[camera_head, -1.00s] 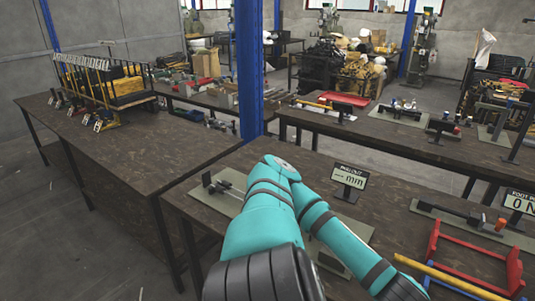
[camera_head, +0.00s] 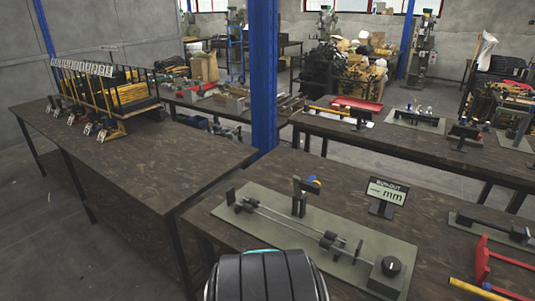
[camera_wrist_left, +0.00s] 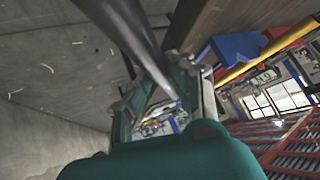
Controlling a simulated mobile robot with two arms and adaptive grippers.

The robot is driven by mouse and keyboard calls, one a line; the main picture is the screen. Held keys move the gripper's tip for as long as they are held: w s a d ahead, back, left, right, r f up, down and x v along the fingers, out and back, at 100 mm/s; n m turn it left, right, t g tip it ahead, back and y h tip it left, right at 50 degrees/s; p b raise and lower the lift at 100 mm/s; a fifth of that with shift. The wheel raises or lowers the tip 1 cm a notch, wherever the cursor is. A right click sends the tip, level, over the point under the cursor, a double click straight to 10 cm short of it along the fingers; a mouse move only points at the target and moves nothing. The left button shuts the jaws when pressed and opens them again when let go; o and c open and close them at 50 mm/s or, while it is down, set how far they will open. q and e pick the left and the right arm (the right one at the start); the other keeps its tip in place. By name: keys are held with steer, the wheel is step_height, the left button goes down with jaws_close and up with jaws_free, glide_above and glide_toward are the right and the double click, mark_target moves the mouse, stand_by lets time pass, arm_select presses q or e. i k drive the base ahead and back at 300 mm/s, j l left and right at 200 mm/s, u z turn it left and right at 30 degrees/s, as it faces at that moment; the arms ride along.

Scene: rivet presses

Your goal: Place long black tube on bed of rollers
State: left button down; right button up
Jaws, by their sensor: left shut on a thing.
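A long black tube (camera_wrist_left: 125,25) runs from the top of the left wrist view down between the teal fingers of my left gripper (camera_wrist_left: 166,75), which is shut on it. The tube's far end is hard to make out. In the head view a green plate (camera_head: 225,210) on the near bench carries two thin rails with dark roller-like blocks (camera_head: 246,205) and (camera_head: 328,240), which look like the bed of rollers. Nothing lies across them. The held tube and both grippers are outside the head view; only a black part of my arm shows at the bottom.
A run-out display (camera_head: 387,193) stands behind the plate, and an upright post (camera_head: 300,195) rises from the plate. The left bench (camera_head: 160,160) is mostly bare in front of a rack (camera_head: 105,85).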

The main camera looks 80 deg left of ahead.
mark_target(286, 220)
steer(key=k+j+z, duration=0.5)
steer(key=k+j, duration=1.2)
steer(key=j+z, duration=0.15)
steer(key=j, duration=0.9)
steer(key=k, duration=0.05)
